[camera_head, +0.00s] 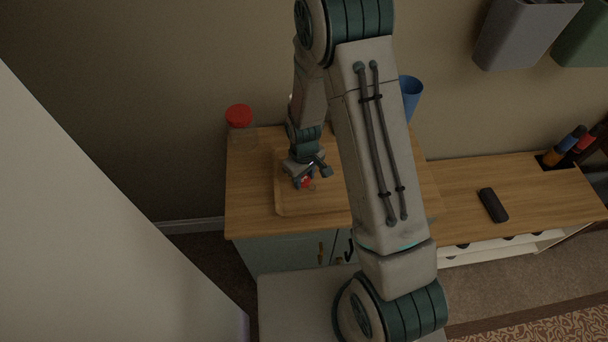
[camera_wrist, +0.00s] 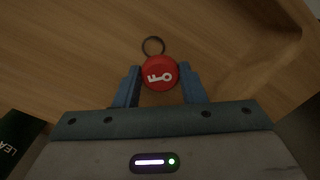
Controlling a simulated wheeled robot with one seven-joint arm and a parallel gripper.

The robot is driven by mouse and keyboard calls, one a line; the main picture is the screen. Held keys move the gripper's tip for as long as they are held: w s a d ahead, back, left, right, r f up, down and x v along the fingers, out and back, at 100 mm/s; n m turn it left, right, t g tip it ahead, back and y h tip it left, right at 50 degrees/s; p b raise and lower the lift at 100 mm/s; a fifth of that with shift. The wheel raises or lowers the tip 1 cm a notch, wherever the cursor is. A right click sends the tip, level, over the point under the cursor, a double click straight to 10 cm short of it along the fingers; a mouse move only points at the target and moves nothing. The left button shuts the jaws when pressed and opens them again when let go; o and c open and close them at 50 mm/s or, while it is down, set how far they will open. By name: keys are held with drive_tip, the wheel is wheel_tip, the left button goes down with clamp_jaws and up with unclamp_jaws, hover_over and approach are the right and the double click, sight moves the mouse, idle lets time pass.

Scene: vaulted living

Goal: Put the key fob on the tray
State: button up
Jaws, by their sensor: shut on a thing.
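In the head view my gripper (camera_head: 304,182) is low over the wooden tray (camera_head: 281,205), with a bit of the red fob (camera_head: 308,182) showing. The tray's wood fills much of the wrist view behind the fob. I cannot tell whether the fob touches the tray. My arm hides the tray's right part.
A clear jar with a red lid (camera_head: 239,118) stands at the cabinet's back left. A blue cup (camera_head: 410,97) is behind my arm. A black remote-like object (camera_head: 493,205) lies on the right-hand bench. A dark green item with letters (camera_wrist: 17,139) shows at the wrist view's left edge.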

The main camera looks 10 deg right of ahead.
drive_tip(key=shift+f, duration=0.1)
drive_tip(key=shift+f, duration=0.15)
drive_tip(key=o, duration=1)
drive_tip(key=shift+c, duration=0.2)
drive_tip(key=shift+r, duration=0.2)
wheel_tip(320, 180, up, 12)
drive_tip(key=b, duration=0.2)
wheel_tip(320, 180, up, 11)
drive_tip(key=m+t, duration=0.2)
drive_tip(key=m, duration=0.1)
hover_over(304, 180)
drive_tip(key=s+d, duration=0.5)
drive_tip(key=s, duration=0.1)
drive_tip(key=s+d+r+m, duration=0.2)
drive_tip(key=s+r, duration=0.1)
drive_tip(key=s, duration=0.2)
drive_tip(key=s+d+r+m+t, duration=0.1)
drive_tip(key=s+d+r+m, duration=0.1)
drive_tip(key=s, duration=0.3)
drive_tip(key=shift+r+t, duration=0.3)
drive_tip(key=shift+r, duration=0.25)
